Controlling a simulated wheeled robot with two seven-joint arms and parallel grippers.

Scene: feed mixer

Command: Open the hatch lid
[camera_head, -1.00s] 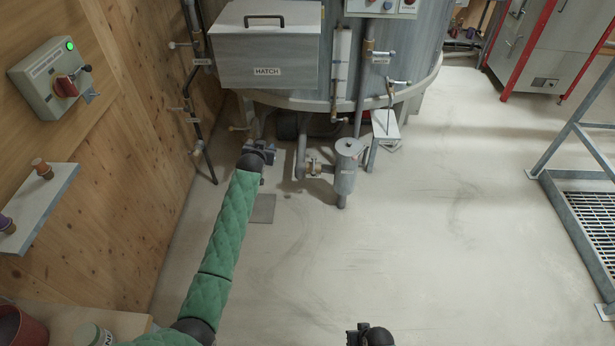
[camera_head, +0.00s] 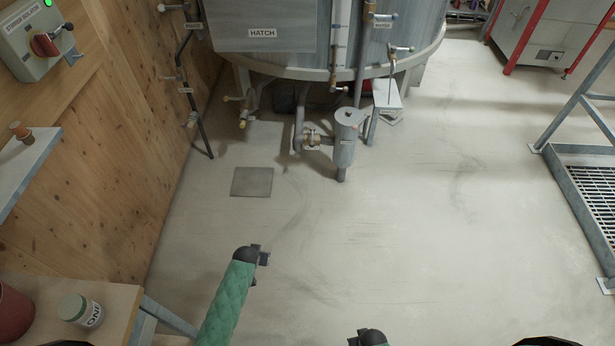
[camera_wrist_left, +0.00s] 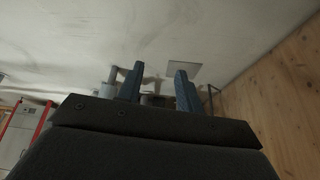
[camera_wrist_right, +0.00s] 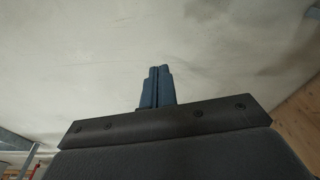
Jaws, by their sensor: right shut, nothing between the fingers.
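The hatch box (camera_head: 262,16), a grey metal box labelled HATCH, is on the front of the round tank at the top of the head view. Its upper part is cut off by the picture edge, so its lid and handle are hidden. My left gripper (camera_head: 262,255) is low over the open floor, well short of the hatch and apart from everything. In the left wrist view its two blue fingers (camera_wrist_left: 158,88) stand apart with nothing between them. My right gripper (camera_head: 353,340) is at the bottom edge of the head view. Its fingers (camera_wrist_right: 156,88) are together and empty.
A wooden wall with an isolator box (camera_head: 40,42) and a small shelf (camera_head: 25,165) is on the left. A bench with a jar (camera_head: 82,310) is at the lower left. Pipes and a strainer pot (camera_head: 345,140) stand below the tank. The middle floor is clear.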

